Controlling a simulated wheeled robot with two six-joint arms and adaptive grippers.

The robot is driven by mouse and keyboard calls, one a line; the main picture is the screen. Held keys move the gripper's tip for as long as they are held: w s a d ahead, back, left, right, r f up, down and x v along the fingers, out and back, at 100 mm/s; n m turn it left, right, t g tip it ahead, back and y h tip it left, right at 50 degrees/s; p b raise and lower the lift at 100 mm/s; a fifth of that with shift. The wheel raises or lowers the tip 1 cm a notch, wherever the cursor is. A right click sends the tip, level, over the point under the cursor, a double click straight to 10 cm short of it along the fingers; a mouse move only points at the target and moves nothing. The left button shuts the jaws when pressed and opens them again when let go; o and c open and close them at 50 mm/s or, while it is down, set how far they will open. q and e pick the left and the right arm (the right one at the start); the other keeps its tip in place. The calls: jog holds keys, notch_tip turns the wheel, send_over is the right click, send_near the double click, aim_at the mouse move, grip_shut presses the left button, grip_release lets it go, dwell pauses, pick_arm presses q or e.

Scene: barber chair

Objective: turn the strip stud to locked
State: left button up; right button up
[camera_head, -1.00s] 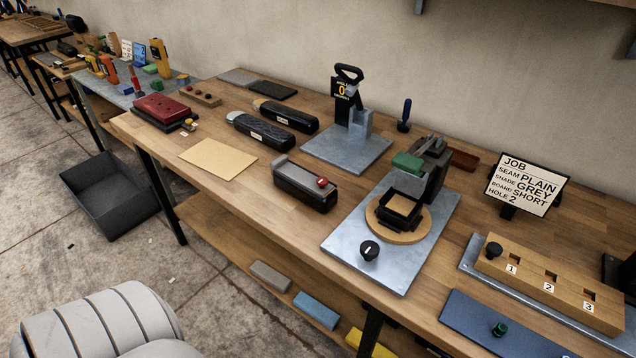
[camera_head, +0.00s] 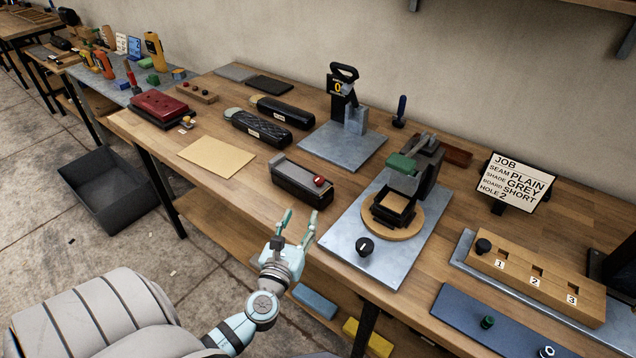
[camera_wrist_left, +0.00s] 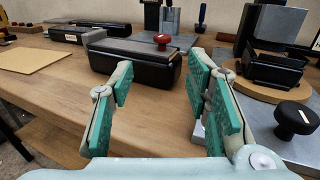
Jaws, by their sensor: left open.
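A red stud (camera_head: 319,181) sits on the front right end of a black box with a grey lid (camera_head: 301,178); no stud is labelled as the strip stud. In the left wrist view the red stud (camera_wrist_left: 162,40) stands on the box's top, beyond my fingers. My left gripper (camera_head: 300,220) is open and empty, in front of the box and apart from it, near the bench's front edge. Its green-padded fingers (camera_wrist_left: 162,85) point toward the box. A black knob with a white mark (camera_head: 364,246) is to its right. My right gripper is not in view.
A metal plate (camera_head: 345,228) carries the black knob and a round wooden base (camera_head: 373,224) with a black holder. A tan sheet (camera_head: 215,157) lies left of the box. A blue mat with a green knob (camera_head: 487,322) is at right. Bare bench wood lies before the box.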

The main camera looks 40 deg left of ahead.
aim_at(317, 182)
pick_arm(q)
jog(key=shift+m, duration=0.3)
jog(key=b+x, duration=0.1)
jog(key=x, duration=1.2)
jog(key=shift+w+d+f, duration=0.1)
jog(key=shift+d, duration=0.1)
jog(key=shift+w+a, duration=0.25)
jog(key=shift+w, duration=0.35)
grip_shut()
